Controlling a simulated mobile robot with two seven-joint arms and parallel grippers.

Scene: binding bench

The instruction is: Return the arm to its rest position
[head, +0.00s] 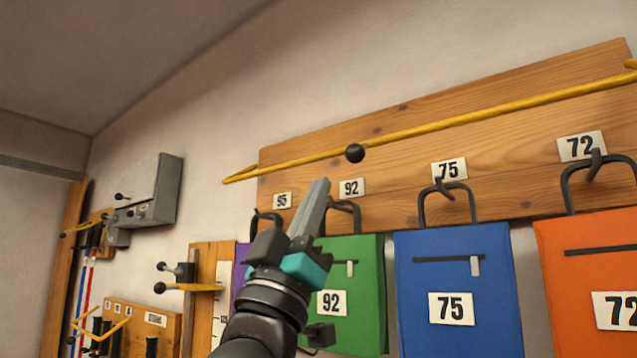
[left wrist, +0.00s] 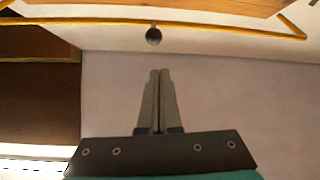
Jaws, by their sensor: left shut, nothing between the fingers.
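My left gripper (head: 318,200) is raised in front of the wall in the head view, its fingers pointing up. Its fingers are shut with nothing between them, and the left wrist view (left wrist: 159,75) shows them side by side against a pale surface. A black ball (head: 355,153) on the yellow rod (head: 470,117) is above and to the right of the fingertips in the head view. In the left wrist view the ball (left wrist: 153,36) is beyond the fingertips, apart from them. My right gripper is in neither view.
A wooden board (head: 420,140) carries hooks and number labels. A green pouch (head: 357,265), a blue pouch (head: 500,290) and an orange pouch (head: 590,265) hang below it. A grey box (head: 160,190) is on the wall at left. A purple pouch (head: 239,268) is partly hidden behind my arm.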

